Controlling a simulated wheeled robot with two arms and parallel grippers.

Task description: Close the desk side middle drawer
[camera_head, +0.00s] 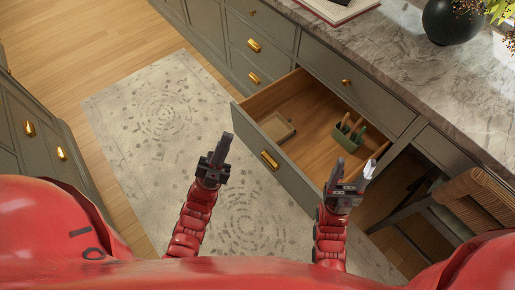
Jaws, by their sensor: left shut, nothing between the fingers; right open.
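The middle drawer (282,160) of the grey-green desk stands pulled out, with its wooden inside showing. Its front carries a brass handle (269,160). A small tan tray (277,128) and a green slotted holder (349,134) lie inside it. My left gripper (222,150) is shut and empty, to the left of the drawer front and apart from it in the picture. My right gripper (352,172) is open and empty, by the near right corner of the drawer. I cannot tell whether it touches the drawer.
The marble desktop (400,70) holds a dark round vase (450,20) and a book (335,8). A woven chair (480,200) stands at the right. Other cabinets (35,140) are at the left. A patterned rug (160,115) covers open floor between.

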